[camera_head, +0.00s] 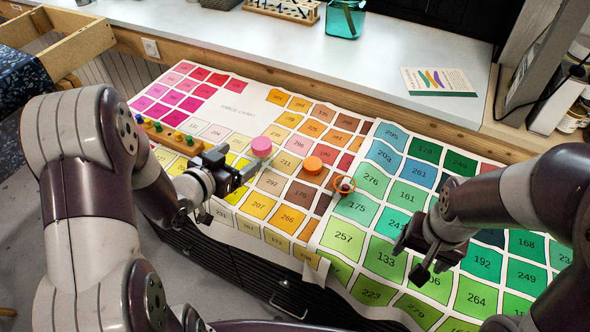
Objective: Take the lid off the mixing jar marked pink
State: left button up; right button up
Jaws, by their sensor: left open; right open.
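A jar with a round pink lid (261,146) stands on the colour chart, left of the middle. The lid is on, and the jar's body is mostly hidden under it and behind my gripper. My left gripper (241,168) is open and empty, just left of and in front of the pink lid. One finger overlaps the lid's lower side in the picture; I cannot tell whether it touches. A jar with an orange lid (313,165) stands to the right. My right gripper (413,262) is open and empty over the green part of the chart.
A small orange-rimmed ring or cup (344,186) lies right of the orange lid. A wooden strip with coloured knobs (170,136) lies at the left. The colour chart (237,103) covers the table. A teal glass container (345,18) and a booklet (438,81) sit on the back counter.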

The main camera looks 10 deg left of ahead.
aim_at(265, 145)
pick_arm(q)
jog(key=x, duration=0.6)
jog(key=f+b+x, duration=0.1)
jog(key=x, duration=0.6)
jog(key=shift+s+a+f, duration=0.2)
jog(key=shift+f, duration=0.05)
pick_arm(e)
jog(key=n, duration=0.1)
jog(key=f+n, duration=0.1)
jog(key=n, duration=0.2)
jog(key=shift+w+a+f, duration=0.25)
jog(key=shift+w+a, duration=0.1)
jog(key=shift+w, duration=0.05)
pick_arm(q)
jog(key=shift+s+a, duration=0.1)
jog(key=shift+c, duration=0.9)
pick_arm(e)
jog(key=shift+s, duration=0.1)
pick_arm(q)
jog(key=c, duration=0.9)
